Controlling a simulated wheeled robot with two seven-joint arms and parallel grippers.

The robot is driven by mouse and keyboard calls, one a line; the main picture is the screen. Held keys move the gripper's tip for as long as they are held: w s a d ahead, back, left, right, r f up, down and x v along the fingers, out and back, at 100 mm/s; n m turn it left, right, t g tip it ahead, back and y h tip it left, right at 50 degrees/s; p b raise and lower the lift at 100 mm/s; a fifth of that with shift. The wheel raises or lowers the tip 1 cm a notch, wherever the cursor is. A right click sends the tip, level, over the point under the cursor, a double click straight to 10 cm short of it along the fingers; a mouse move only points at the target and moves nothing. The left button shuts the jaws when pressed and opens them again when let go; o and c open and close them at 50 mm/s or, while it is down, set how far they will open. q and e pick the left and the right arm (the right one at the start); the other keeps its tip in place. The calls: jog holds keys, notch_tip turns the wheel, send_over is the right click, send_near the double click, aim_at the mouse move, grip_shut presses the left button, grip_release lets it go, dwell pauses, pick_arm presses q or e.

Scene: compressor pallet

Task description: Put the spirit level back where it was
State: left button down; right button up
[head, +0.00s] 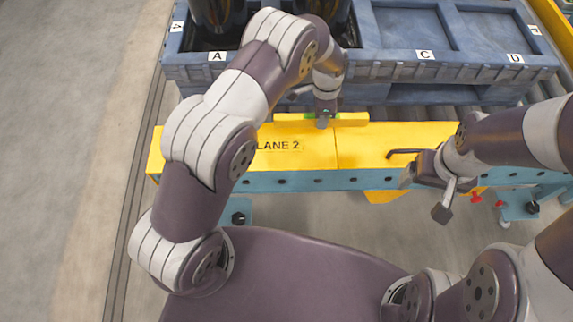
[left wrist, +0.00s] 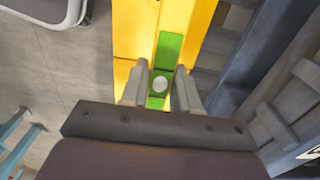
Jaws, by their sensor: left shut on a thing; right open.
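The spirit level is a yellow bar (head: 350,119) with a green middle, lying lengthwise along the far edge of the yellow rail marked LANE 2. My left gripper (head: 323,118) comes down from above and is shut on its middle. In the left wrist view the green part of the level (left wrist: 168,50) runs between the fingers (left wrist: 161,90), with a pale round spot there. I cannot tell whether the level touches the rail or hangs just above it. My right gripper (head: 424,195) is open and empty, in front of the rail's right part.
The yellow rail (head: 380,140) has a dark bent rod (head: 405,152) on its right part. Behind it, a blue pallet (head: 455,66) with marks A, C and D stands on rollers and carries dark cylinders (head: 217,18). Bare floor (head: 70,150) lies at left.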

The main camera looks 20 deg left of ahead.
pick_arm(q)
send_over(288, 161)
notch_tip(288, 161, down, 6)
jog(key=shift+w+d+r, duration=0.1)
jog(key=shift+f, duration=2.2)
jog(key=shift+f, duration=0.1)
jog(key=c, duration=0.8)
grip_release()
jog(key=shift+b, duration=0.3)
jog(key=shift+c, duration=0.2)
